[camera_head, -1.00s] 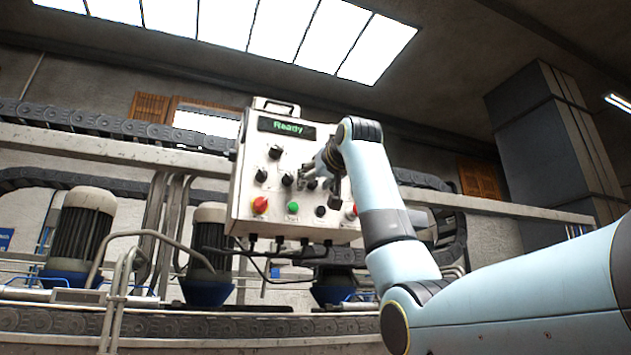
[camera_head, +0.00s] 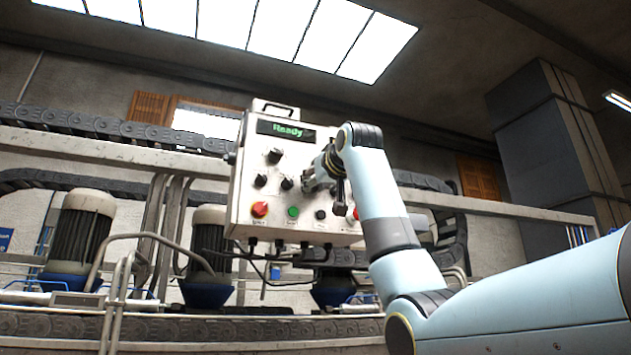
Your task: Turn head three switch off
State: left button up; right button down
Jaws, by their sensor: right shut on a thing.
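A white control box (camera_head: 243,197) hangs in the middle of the view, with a display (camera_head: 286,130) reading "Ready" in green. On its face are a black knob (camera_head: 274,155) higher up, two black knobs (camera_head: 260,181) and (camera_head: 287,184) in the middle row, and a red button (camera_head: 260,209), a green button (camera_head: 293,212) and a black button (camera_head: 320,215) below. My right gripper (camera_head: 310,182) is at the right end of the middle row, shut on a dark switch there that it mostly hides. My arm covers the box's right part. My left gripper is not in view.
Cables hang below the box. Conveyor rails (camera_head: 120,140) and motors (camera_head: 84,231) with blue bases stand behind and below. A grey pillar (camera_head: 545,150) is at the right.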

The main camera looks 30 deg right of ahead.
jog(key=shift+d+n+p, duration=0.1)
jog(key=shift+n+p, duration=7.3)
jog(key=shift+p, duration=2.3)
jog(key=c, duration=1)
grip_release()
jog(key=shift+c, duration=0.2)
